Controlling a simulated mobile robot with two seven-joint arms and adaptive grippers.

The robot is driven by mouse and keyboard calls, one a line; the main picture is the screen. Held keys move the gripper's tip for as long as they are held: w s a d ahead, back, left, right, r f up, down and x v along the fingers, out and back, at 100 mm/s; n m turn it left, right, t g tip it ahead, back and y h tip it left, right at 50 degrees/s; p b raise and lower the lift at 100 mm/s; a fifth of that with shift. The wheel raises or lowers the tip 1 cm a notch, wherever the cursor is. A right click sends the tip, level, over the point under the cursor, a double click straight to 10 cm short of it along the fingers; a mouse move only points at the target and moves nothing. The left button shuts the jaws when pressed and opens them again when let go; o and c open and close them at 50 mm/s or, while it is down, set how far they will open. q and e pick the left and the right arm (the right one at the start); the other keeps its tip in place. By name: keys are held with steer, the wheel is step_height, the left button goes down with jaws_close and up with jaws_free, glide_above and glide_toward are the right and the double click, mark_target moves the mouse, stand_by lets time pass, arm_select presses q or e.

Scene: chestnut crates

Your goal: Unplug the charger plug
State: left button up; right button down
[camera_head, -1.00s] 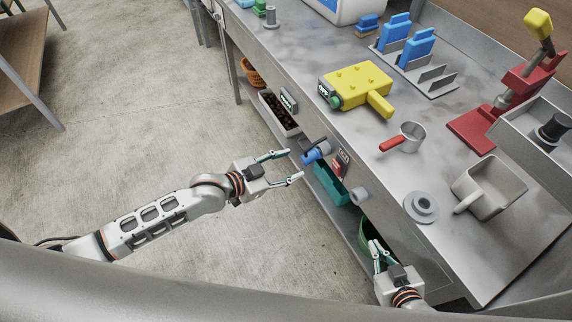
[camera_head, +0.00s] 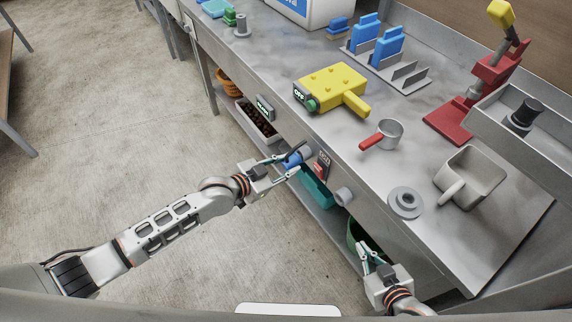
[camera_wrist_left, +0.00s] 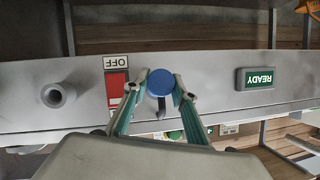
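The blue round charger plug (camera_head: 293,159) sits at the front panel of the bench, beside a red switch (camera_head: 321,168) with an OFF label. My left gripper (camera_head: 290,164) reaches it from the left, with a finger on either side. In the left wrist view the plug (camera_wrist_left: 160,82) shows as a blue disc between the two fingertips (camera_wrist_left: 160,84), which lie close against its edges. The plug's back end is hidden. My right gripper (camera_head: 373,252) is open and empty, low in front of the bench.
A grey round knob (camera_head: 344,196) sticks out of the panel right of the switch. A READY sign (camera_head: 265,107) is on the left. A teal bin (camera_head: 316,187) stands below. A yellow block-like device (camera_head: 332,87) and a red-handled cup (camera_head: 389,133) stand on the bench.

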arm_select(q)
jaws_close()
steer(key=shift+s+a+p, duration=0.35)
steer(key=shift+a, duration=0.15)
stand_by(0.3)
steer(key=shift+o, duration=0.9)
jaws_free()
jaws_close()
steer(key=shift+a, duration=0.15)
